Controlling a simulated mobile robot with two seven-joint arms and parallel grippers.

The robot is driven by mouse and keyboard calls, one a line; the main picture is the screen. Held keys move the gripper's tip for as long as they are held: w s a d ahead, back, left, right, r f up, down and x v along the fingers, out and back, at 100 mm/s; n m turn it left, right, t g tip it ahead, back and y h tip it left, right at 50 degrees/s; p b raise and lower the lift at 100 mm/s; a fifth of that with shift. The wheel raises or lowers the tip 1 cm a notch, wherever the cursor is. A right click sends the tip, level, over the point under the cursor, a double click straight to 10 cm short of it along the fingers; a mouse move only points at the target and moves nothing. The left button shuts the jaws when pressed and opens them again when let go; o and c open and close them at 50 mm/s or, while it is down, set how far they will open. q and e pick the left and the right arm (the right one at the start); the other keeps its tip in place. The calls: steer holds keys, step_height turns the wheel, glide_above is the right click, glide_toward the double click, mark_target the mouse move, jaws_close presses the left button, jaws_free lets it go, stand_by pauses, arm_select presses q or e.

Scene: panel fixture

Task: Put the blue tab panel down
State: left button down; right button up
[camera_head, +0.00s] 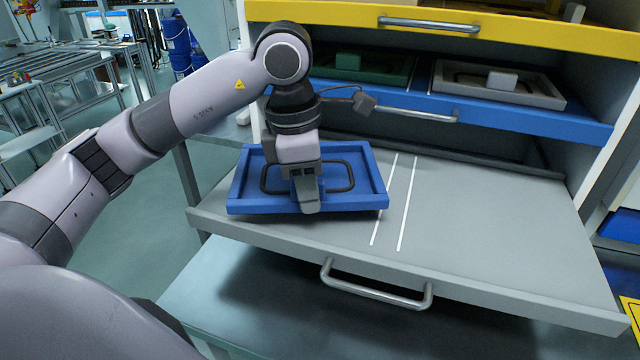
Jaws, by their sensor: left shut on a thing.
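The blue tab panel (371,178) is a shallow blue tray-like piece with a raised rim and a dark looped handle. It is at the left part of the grey pulled-out drawer (480,230), left of two white lines. My left gripper (307,203) points down over the panel's middle and is shut on it near the handle. The fingers hide the exact grip. The panel looks level, at or just above the drawer surface; I cannot tell whether it touches. My right gripper does not show.
Above are a blue drawer (520,115) with a green panel (365,68) and a grey panel (500,88), and a yellow drawer (560,38). The grey drawer has a front handle (375,292). Its right side is clear.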

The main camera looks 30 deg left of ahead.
mark_target(351, 179)
arm_select(q)
steer(key=w, duration=0.3)
steer(key=shift+w+a+r, duration=0.1)
steer(key=shift+w+a, duration=0.05)
steer(key=shift+a, duration=0.25)
steer(key=shift+w+a+p, duration=0.15)
steer(key=shift+w+p, duration=0.15)
steer(key=shift+w, duration=0.3)
step_height(351, 179, down, 4)
steer(key=shift+s+r, duration=0.1)
steer(key=shift+r, duration=0.05)
steer(key=shift+f, duration=0.2)
steer(key=c, duration=1)
jaws_free()
steer(key=shift+r, duration=0.1)
steer(key=shift+r, duration=0.1)
